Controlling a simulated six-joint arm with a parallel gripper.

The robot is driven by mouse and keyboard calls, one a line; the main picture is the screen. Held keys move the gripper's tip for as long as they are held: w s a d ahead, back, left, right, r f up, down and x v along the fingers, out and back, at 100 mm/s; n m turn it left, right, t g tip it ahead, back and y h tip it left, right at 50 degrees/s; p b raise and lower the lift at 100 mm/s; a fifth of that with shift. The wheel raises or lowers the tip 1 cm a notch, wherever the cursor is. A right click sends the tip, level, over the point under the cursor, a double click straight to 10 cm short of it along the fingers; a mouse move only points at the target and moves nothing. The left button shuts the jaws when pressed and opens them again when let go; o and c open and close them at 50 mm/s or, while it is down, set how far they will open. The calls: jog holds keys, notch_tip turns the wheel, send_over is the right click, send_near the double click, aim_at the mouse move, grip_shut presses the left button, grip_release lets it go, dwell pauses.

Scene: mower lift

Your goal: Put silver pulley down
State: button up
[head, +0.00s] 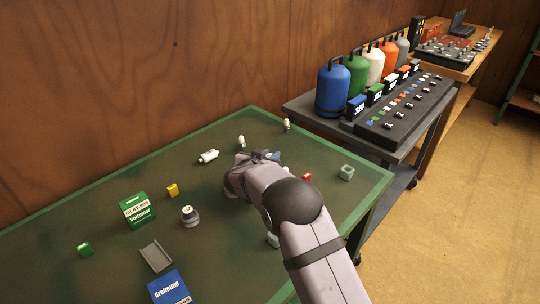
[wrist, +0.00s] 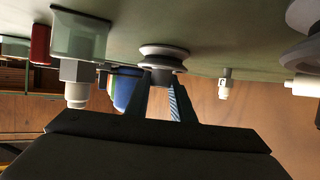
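The silver pulley (wrist: 164,54) shows in the wrist view, a pale grooved wheel with a dark hub, close against the green table top. In that view the table is at the top of the picture. My gripper (wrist: 165,80) has its two dark fingers at either side of the hub and appears shut on it. Whether the pulley touches the table is hard to tell. In the head view my arm reaches over the table (head: 235,275) and mostly hides the gripper and the pulley.
A grey pulley-like part (head: 189,216), a green box (head: 137,209), a blue box (head: 168,289) and a grey tray (head: 155,257) lie left of my arm. A red part (head: 307,177) and a grey block (head: 346,173) lie right. A cart (head: 300,106) carries coloured bottles.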

jog(key=o, duration=0.4)
jog(key=shift+c, duration=0.2)
jog(key=shift+s+r, duration=0.1)
jog(key=shift+r, duration=0.1)
jog(key=v, duration=1.2)
